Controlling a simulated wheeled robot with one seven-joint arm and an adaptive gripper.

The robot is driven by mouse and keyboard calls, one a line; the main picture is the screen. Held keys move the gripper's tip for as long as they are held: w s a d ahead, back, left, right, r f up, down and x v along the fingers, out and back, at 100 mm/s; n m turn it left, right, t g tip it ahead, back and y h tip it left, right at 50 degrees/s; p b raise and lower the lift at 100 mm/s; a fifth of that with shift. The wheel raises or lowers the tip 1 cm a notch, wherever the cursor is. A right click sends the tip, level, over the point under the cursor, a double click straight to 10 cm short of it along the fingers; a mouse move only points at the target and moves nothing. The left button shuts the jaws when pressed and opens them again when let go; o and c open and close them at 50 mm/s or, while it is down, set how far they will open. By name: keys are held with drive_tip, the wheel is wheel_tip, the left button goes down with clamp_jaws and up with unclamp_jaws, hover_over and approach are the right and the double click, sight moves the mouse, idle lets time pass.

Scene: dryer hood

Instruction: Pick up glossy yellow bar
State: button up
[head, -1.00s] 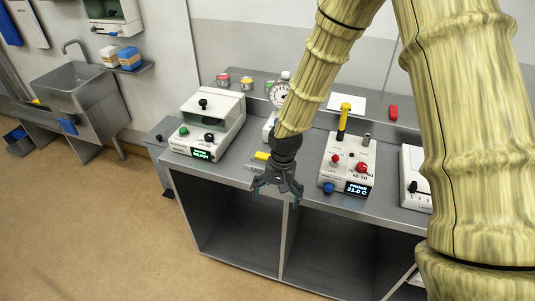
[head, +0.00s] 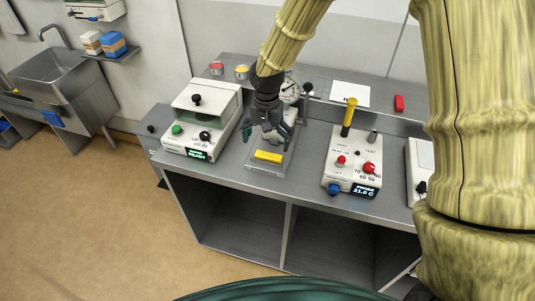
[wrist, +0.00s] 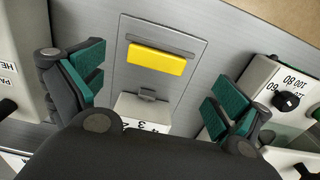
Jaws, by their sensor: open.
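The glossy yellow bar (head: 268,157) lies flat on a grey plate (head: 266,168) on the metal bench, between the two white instruments. It also shows in the wrist view (wrist: 156,60), near the top middle. My gripper (head: 267,146) is open and empty, above and just behind the bar in the head view. In the wrist view its green-padded fingers (wrist: 155,90) are spread wide to either side, with the bar lying between and beyond them, not touched. How high the fingers are above the bench is hard to tell.
A white hooded instrument (head: 203,118) stands left of the bar. A white probe box (head: 352,160) with a yellow-handled probe (head: 349,117) stands right. A dial gauge (head: 290,91) stands behind my gripper. The bench's front edge (head: 270,186) is close to the bar.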

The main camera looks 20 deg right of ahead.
sight(268, 158)
drive_tip(key=shift+f, duration=0.6)
drive_tip(key=shift+s+f+p, duration=0.15)
drive_tip(key=shift+f+p, duration=0.2)
drive_tip(key=shift+p, duration=0.1)
wheel_tip(268, 158, down, 2)
drive_tip(key=shift+s+f+p, duration=0.15)
drive_tip(key=shift+f+p, duration=0.05)
drive_tip(key=shift+p, duration=0.6)
drive_tip(key=shift+f+p, duration=0.3)
drive_tip(key=shift+f, duration=0.85)
drive_tip(key=shift+c, duration=0.2)
drive_tip(key=c, duration=1)
drive_tip(key=shift+r, duration=0.15)
